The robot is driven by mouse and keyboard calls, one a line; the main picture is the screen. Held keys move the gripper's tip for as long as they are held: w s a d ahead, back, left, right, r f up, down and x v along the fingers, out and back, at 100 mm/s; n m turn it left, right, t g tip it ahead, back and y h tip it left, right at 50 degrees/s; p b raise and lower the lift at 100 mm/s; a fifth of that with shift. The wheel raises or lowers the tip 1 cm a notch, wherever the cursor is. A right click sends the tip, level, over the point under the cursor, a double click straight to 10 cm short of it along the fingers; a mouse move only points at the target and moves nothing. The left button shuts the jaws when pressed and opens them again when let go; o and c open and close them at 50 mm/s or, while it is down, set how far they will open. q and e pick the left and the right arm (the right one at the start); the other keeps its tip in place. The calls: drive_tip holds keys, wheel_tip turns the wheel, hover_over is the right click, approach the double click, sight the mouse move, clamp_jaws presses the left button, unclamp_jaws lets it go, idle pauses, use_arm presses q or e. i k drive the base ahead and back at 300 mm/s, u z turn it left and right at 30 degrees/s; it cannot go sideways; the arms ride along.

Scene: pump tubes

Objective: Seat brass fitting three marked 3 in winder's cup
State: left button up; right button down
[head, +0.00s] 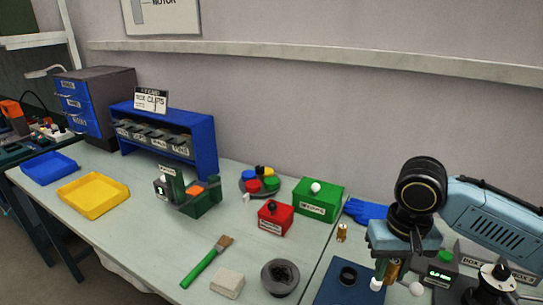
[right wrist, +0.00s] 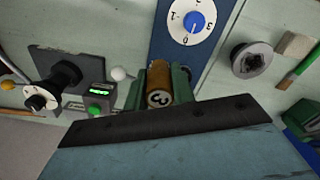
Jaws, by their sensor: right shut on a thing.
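My right gripper (head: 392,272) is shut on a brass fitting (head: 392,272). In the right wrist view the fitting (right wrist: 159,88) lies between green fingers, and its end face, marked 3, faces the camera. In the head view, a blue plate (head: 327,292) with a dark round cup (head: 348,276) is left of the held fitting, which is apart from the cup. I cannot tell for sure whether this cup is the winder's. My left gripper is not in view.
A second brass fitting (head: 342,232) stands behind the plate. A grey round holder (head: 280,277), pale block (head: 228,283) and green-handled brush (head: 207,262) are left of it. Red box (head: 275,217) and green box (head: 318,199) stand behind. A device with a lit display (head: 440,275) is at right.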

sight(348, 276)
drive_tip(key=z, duration=0.1)
drive_tip(key=k, duration=0.95)
drive_tip(key=u, duration=1.15)
drive_tip(key=i, duration=1.25)
drive_tip(key=z, duration=0.25)
